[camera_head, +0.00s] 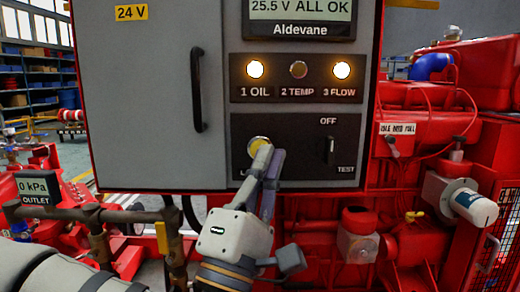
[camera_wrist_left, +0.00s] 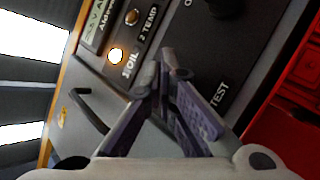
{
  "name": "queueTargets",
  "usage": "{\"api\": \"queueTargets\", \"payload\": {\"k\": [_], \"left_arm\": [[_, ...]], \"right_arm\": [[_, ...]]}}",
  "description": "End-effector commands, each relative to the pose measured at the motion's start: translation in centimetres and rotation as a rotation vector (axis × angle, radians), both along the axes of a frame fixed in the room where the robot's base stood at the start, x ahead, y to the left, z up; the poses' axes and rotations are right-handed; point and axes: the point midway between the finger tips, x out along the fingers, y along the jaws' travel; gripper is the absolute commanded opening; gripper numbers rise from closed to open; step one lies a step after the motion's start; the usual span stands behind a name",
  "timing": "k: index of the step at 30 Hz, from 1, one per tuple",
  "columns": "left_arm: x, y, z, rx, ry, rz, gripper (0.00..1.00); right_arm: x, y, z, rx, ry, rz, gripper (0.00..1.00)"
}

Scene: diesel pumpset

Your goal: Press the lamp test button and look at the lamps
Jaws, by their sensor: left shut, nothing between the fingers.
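The lamp test button (camera_head: 259,145) is a yellowish round button on the black lower panel (camera_head: 300,128). My left gripper (camera_head: 266,148) is shut and empty, its fingertips at the button and partly covering it. Lamps 1 OIL (camera_head: 255,69) and 3 FLOW (camera_head: 342,70) glow bright; lamp 2 TEMP (camera_head: 298,69) is dark amber. In the left wrist view the fingers (camera_wrist_left: 157,72) meet at the panel and hide the button; lamp 1 OIL (camera_wrist_left: 116,55) is lit and lamp 2 TEMP (camera_wrist_left: 132,17) is dark. I cannot tell how far the button is pressed. My right gripper is not in view.
A rotary switch (camera_head: 329,150) marked OFF and TEST is right of the button. The display (camera_head: 300,12) reads 25.5 V ALL OK. A cabinet door handle (camera_head: 198,90) sticks out at left. Red engine parts (camera_head: 420,100) stand at right; pipes (camera_head: 100,215) run below left.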

Motion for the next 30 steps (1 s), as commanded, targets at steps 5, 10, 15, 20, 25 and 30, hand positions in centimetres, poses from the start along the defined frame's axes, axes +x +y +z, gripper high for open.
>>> {"api": "queueTargets", "payload": {"k": [5, 10, 15, 20, 25, 30], "left_arm": [[-1.2, -0.1, 0.2, 0.0, -0.002, -0.003, 0.0], [-2.9, -0.1, 0.3, 0.0, -0.003, -0.003, 0.0], [-4.5, -0.1, 0.2, 0.0, -0.003, -0.003, 0.0], [-5.1, 0.0, 0.1, 0.001, -0.002, -0.001, 0.0], [-5.0, 0.0, 0.0, 0.001, 0.0, -0.001, 0.0], [-5.0, 0.0, 0.0, 0.001, 0.0, -0.001, 0.0]], "right_arm": [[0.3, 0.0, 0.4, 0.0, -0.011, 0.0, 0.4], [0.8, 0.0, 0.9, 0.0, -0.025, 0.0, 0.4], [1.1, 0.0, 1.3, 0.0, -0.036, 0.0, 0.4], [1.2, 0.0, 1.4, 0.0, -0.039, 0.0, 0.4], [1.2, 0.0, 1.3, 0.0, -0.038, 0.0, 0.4], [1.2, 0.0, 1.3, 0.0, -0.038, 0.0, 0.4]]}}
